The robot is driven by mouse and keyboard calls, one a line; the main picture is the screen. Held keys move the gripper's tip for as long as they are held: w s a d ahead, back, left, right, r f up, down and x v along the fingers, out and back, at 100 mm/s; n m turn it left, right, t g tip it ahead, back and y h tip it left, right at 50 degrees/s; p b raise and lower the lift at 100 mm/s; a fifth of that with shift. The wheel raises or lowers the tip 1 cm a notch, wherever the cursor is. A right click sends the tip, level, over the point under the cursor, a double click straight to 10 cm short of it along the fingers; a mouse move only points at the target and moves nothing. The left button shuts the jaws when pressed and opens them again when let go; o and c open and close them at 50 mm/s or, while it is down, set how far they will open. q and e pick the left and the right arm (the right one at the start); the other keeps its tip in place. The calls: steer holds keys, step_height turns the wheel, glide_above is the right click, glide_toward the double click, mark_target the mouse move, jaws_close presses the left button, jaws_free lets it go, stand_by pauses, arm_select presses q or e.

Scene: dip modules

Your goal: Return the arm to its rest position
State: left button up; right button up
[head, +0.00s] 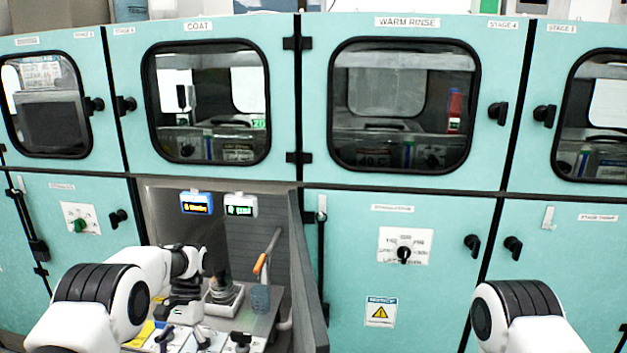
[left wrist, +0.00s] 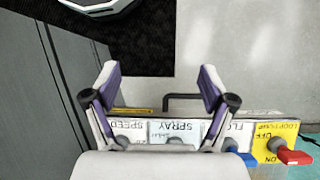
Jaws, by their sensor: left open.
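My left arm reaches into the open bay in the teal machine in the head view. My left gripper (head: 182,308) points down over the labelled control panel. In the left wrist view my left gripper (left wrist: 160,80) is open, its purple-lined fingers apart with nothing between them. Beyond the fingers lie a bare grey surface and a dark bracket-like handle (left wrist: 185,98). My right arm shows only as a white and black link at the lower right of the head view. The right gripper is out of view.
A control panel (left wrist: 175,131) labelled SPEED and SPRAY lies close below the fingers; a red-handled switch (left wrist: 295,157) sits at its right. In the bay are an orange-handled tool (head: 262,262), a blue-grey cup (head: 260,298) and two small displays (head: 196,203).

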arm_select(q)
steer(key=s+d+f+g, duration=0.1)
steer(key=s+f+g, duration=0.1)
steer(key=s+f, duration=1.2)
steer(key=s+d+f+n+t+p, duration=0.1)
steer(key=s+f+t, duration=0.1)
steer(key=s, duration=1.1)
steer(key=s+d+f+n+t, duration=0.1)
steer(key=s+f+t, duration=0.15)
steer(key=s, duration=1.05)
steer(key=w+t, duration=0.2)
steer(key=w, duration=0.1)
steer(key=w+r+t, duration=0.1)
steer(key=w+t, duration=0.1)
steer(key=shift+h, duration=0.3)
